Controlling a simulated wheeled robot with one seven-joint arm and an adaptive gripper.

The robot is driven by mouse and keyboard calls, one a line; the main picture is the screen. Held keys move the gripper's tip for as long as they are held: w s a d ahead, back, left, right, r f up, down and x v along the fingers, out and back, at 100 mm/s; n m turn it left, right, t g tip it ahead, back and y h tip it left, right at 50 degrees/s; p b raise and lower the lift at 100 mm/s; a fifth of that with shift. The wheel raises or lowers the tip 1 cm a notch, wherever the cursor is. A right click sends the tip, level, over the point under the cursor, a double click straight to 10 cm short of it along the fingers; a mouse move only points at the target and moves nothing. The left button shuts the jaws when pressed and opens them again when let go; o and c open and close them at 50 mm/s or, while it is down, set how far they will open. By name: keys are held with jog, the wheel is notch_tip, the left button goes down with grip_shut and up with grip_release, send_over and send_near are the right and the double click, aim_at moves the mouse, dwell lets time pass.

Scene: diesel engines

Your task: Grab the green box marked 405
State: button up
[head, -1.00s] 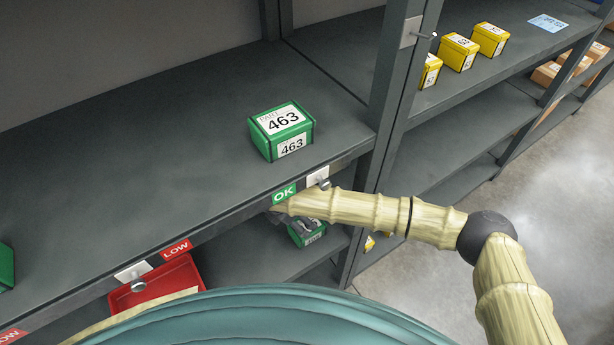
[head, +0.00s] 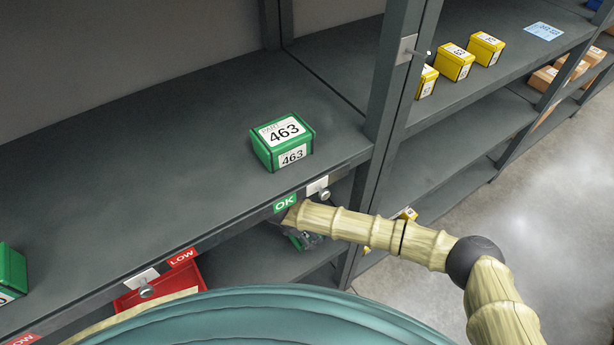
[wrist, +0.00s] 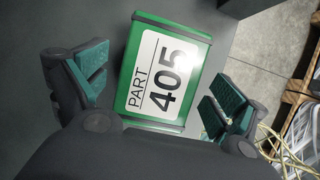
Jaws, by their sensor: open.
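The green box marked 405 (wrist: 165,70) shows in the wrist view, its white label reading "PART 405" turned sideways. My gripper (wrist: 152,92) is open, with one finger on the left and one on the right of the box. I cannot tell whether the fingers touch it. In the head view, my arm reaches below the upper shelf edge, and my gripper (head: 300,240) is mostly hidden there. The 405 box cannot be made out clearly in that view.
A green box marked 463 (head: 283,142) sits on the upper shelf (head: 180,150). Another green box (head: 10,272) is at the left edge. A red bin (head: 160,285) is below the shelf edge. Yellow boxes (head: 455,62) stand on the neighbouring shelf. Shelf posts and the upper shelf's front edge are near my arm.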

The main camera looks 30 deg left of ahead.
jog(key=shift+x, duration=0.9)
jog(key=shift+f, duration=0.2)
jog(key=shift+c, duration=0.2)
jog(key=c, duration=1.4)
jog(key=shift+r, duration=0.15)
